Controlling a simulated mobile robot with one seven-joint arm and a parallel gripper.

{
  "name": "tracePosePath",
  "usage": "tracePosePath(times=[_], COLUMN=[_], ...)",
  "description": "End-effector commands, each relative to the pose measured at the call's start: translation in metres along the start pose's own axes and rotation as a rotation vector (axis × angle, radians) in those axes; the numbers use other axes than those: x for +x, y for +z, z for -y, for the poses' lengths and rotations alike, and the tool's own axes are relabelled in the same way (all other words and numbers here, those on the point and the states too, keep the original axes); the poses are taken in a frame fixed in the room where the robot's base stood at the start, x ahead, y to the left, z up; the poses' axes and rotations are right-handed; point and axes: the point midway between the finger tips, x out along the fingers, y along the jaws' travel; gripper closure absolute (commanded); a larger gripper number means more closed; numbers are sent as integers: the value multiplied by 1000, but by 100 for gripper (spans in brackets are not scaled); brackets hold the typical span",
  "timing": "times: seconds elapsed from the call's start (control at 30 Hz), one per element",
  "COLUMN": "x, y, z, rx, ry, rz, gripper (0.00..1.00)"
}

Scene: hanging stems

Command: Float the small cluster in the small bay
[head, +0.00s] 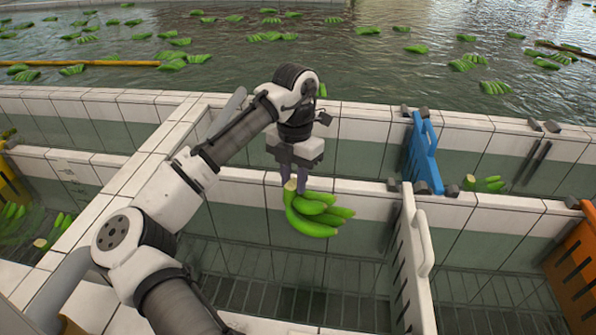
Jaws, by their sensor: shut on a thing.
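My gripper (296,184) points down near the middle of the head view. It is shut on the pale crown of a green banana cluster (316,214). The cluster hangs below the fingers with its several fruits spread to the right. It is in front of a white-tiled dividing wall (355,190), over or near the front bay with a slatted floor (290,295). Its exact height above that bay is hard to judge. Which bay is the small one cannot be told from this view alone.
A white slotted divider (408,270) stands right of the cluster, and an orange one (575,275) farther right. A blue divider (423,158) stands in the row behind, with bananas (488,184) to its right. A large pool (330,65) with floating clusters lies beyond.

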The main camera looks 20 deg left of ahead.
Motion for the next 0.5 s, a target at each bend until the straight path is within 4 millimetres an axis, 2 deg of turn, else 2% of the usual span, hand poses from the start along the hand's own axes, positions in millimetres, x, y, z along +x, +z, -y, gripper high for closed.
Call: tracePosePath(times=[0.5], x=[57], y=[6], z=[-2], rx=[0], ry=[0], rz=[1], gripper=[100])
